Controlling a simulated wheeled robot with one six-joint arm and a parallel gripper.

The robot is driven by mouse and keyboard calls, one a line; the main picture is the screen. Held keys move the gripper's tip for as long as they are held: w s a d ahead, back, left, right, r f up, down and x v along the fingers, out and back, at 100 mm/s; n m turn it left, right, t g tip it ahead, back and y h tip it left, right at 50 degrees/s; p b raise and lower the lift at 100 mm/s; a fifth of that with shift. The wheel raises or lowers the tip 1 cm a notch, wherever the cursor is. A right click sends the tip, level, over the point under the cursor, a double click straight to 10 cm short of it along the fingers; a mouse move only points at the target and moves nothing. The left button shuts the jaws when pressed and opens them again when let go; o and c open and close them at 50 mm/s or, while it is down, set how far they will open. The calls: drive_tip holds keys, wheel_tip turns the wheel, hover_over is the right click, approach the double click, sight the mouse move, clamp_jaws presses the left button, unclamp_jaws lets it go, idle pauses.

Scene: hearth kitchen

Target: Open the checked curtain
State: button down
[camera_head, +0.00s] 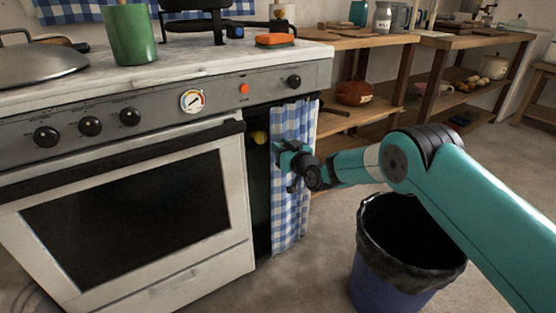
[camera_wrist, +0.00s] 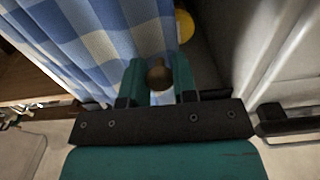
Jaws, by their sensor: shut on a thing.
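The blue-and-white checked curtain (camera_head: 292,215) hangs at the right end of the stove, beside a dark opening (camera_head: 259,185). It covers the right part of that opening, and the left part is uncovered. It also fills the upper left of the wrist view (camera_wrist: 105,40). My gripper (camera_head: 284,160) is at the curtain's left part, at about mid-height. In the wrist view its fingers are shut on a brown round knob (camera_wrist: 159,74) in front of the cloth. How the knob joins the curtain is hidden.
A yellow thing (camera_head: 259,137) shows inside the opening, also in the wrist view (camera_wrist: 185,27). The white stove (camera_head: 222,285) with its dark oven handle (camera_head: 120,160) stands left. A blue bin (camera_head: 385,285) with a black liner stands below my arm. Wooden shelves (camera_head: 385,131) stand behind.

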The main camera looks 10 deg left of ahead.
drive_tip(key=w+d+b, duration=0.2)
drive_tip(key=w+d, duration=0.2)
drive_tip(key=shift+d+b, duration=0.35)
drive_tip(key=shift+d, duration=0.05)
drive_tip(key=c, duration=0.9)
unclamp_jaws()
drive_tip(key=shift+d, duration=0.1)
drive_tip(key=p+v, duration=0.2)
drive_tip(key=v, duration=1.5)
drive_tip(key=shift+s+p, duration=0.25)
drive_tip(key=shift+p, duration=0.15)
drive_tip(key=shift+r, duration=0.15)
